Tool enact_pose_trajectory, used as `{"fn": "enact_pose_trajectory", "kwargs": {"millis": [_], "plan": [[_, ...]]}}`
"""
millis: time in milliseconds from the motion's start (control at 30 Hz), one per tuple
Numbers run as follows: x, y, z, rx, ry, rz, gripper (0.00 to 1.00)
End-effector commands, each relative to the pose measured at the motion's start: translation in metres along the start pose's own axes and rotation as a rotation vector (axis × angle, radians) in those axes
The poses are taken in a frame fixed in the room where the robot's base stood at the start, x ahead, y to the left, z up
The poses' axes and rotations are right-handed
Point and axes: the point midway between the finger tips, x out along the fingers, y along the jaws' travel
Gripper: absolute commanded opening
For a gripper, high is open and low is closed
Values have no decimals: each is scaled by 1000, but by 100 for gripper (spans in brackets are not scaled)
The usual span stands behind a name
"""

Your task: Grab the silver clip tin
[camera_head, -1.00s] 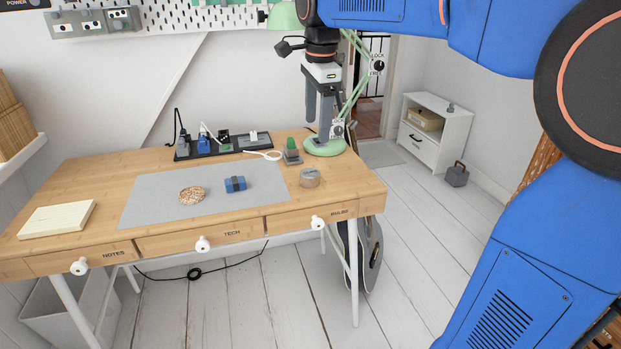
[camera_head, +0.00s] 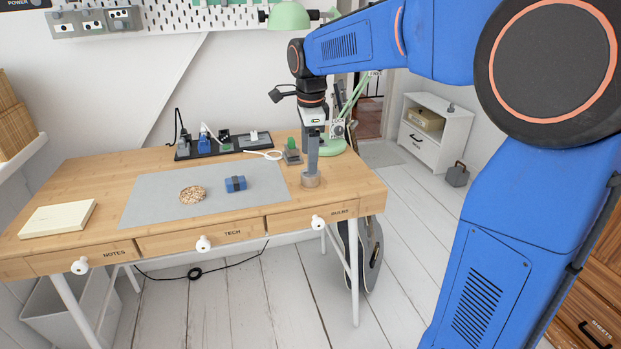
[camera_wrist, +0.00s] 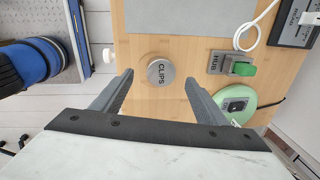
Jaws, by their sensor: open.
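The silver clip tin (camera_head: 310,181) is a small round tin near the right end of the desk, just right of the grey mat. In the wrist view the tin (camera_wrist: 160,72) shows its round lid marked CLIPS, ahead of and between the two fingers. My gripper (camera_head: 312,170) points down above the tin in the head view and partly covers it. In the wrist view my gripper (camera_wrist: 158,82) has its fingers spread wide with nothing between the pads. I cannot tell whether a finger touches the tin.
A grey hub with a green top (camera_wrist: 242,68) stands close by on the desk. The green lamp base (camera_wrist: 236,100) is beside it, and a white cable (camera_wrist: 262,18) runs near. On the grey mat (camera_head: 150,200) lie a cork-like disc (camera_head: 192,195) and a blue block (camera_head: 235,184).

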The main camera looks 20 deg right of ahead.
Motion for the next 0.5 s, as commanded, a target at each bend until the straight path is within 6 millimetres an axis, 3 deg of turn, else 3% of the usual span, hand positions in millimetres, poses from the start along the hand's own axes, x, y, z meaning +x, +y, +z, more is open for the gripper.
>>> {"fn": "enact_pose_trajectory", "kwargs": {"millis": [233,500], "plan": [[16,0,-1,0,0,1,67],[50,-2,-2,0,0,2,67]]}}
